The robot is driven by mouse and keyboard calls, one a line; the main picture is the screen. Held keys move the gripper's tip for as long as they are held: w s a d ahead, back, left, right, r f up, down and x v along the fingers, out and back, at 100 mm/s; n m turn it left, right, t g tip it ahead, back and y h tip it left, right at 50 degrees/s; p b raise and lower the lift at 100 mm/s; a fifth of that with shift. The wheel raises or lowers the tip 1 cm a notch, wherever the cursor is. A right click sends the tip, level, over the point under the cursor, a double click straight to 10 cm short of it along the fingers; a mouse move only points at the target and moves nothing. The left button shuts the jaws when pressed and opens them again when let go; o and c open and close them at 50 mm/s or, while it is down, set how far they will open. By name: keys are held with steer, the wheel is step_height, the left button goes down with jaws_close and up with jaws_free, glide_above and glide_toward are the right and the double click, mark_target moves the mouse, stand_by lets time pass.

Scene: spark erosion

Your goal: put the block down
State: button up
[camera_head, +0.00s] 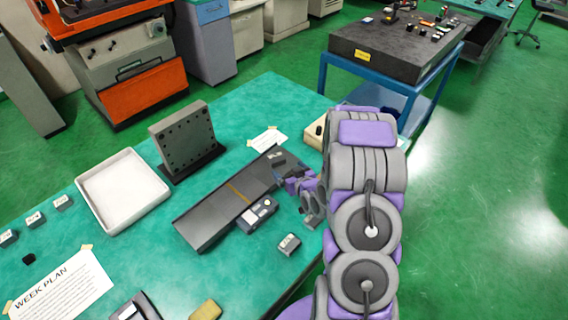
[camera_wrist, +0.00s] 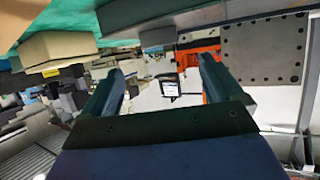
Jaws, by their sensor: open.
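My gripper (camera_head: 288,182) is over the right end of a long dark grey plate (camera_head: 205,222) on the green table. Another labelled grey block (camera_head: 288,245) lies on the table at the near right.
A white tray (camera_head: 128,218) and an upright drilled plate (camera_head: 184,143) stand behind the long plate. A black-and-grey device (camera_head: 258,214) lies against its near side. A paper sheet (camera_head: 62,288) is at front left. A granite-topped blue stand (camera_head: 388,52) is beyond the table.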

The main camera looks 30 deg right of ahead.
steer(key=s+a+r+n+g+p, duration=0.1)
steer(key=s+a+r+g, duration=0.25)
steer(key=s+r, duration=0.25)
steer(key=s+a+r+g, duration=0.3)
steer(key=s+r+g, duration=0.2)
steer(key=s+r, duration=0.15)
steer(key=s+a+r+g, duration=0.2)
steer(key=s+a+r, duration=0.2)
steer(key=s, duration=0.4)
steer(key=s+a+r+g, duration=0.2)
steer(key=s+a+r, duration=0.2)
steer(key=s, duration=0.5)
steer(key=s+a+r+g, duration=0.2)
steer(key=s+a+r, duration=0.2)
steer(key=s, duration=0.5)
steer(key=shift+a+g+y, duration=0.2)
steer(key=shift+g+y, duration=0.15)
steer(key=shift+y, duration=0.05)
